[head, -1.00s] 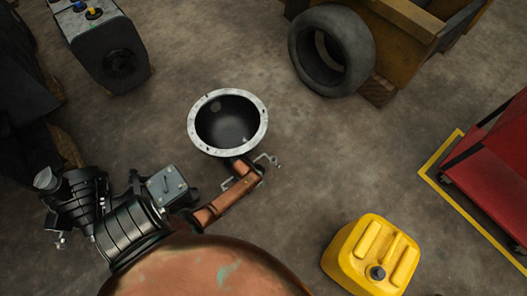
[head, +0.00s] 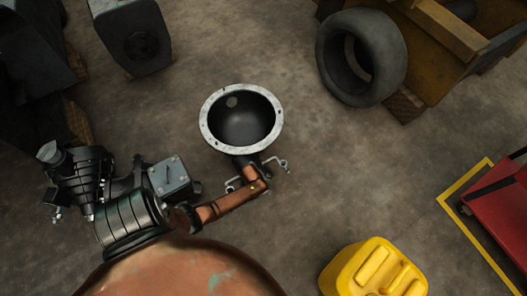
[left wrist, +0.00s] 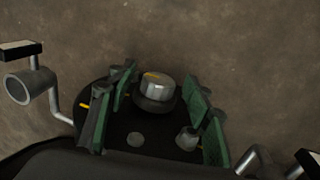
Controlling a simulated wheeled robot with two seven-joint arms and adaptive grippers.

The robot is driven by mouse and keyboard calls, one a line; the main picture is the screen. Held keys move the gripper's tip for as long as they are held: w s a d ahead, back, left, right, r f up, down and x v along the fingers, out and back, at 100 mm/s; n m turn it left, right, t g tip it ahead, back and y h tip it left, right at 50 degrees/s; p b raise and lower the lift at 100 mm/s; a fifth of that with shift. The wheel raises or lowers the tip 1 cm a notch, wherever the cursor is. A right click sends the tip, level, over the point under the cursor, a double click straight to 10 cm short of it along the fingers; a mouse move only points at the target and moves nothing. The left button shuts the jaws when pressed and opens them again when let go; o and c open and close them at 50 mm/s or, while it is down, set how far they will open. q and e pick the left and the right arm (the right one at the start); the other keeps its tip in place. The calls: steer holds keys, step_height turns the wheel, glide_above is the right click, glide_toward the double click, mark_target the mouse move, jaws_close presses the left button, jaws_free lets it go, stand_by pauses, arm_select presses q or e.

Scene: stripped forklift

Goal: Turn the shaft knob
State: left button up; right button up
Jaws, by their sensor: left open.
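In the left wrist view, a knob (left wrist: 157,85) with a silver top and a small yellow mark sits on a dark base. My left gripper (left wrist: 158,100) is open, with green pads on both sides of the knob. Gaps show between the pads and the knob, so I see no grip on it. A dark rounded plate (left wrist: 138,137) lies below the knob. I cannot make out the gripper or the knob for certain in the head view. My right gripper is not in view.
A flanged black bowl (head: 215,138) joins a copper-coloured pipe (head: 232,205). Ribbed black machine parts (head: 128,222) stand at left. A yellow can (head: 375,272), red cart (head: 500,205) and tyre (head: 362,58) stand around. Bare floor (head: 350,170) lies between. A bent silver tube (left wrist: 52,98) is beside my gripper.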

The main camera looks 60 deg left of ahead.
arm_select(q)
steer(key=c, duration=1.1)
steer(key=shift+d, duration=0.25)
steer(key=shift+c, duration=0.2)
steer(key=shift+a+r, duration=0.1)
steer(key=shift+a, duration=0.05)
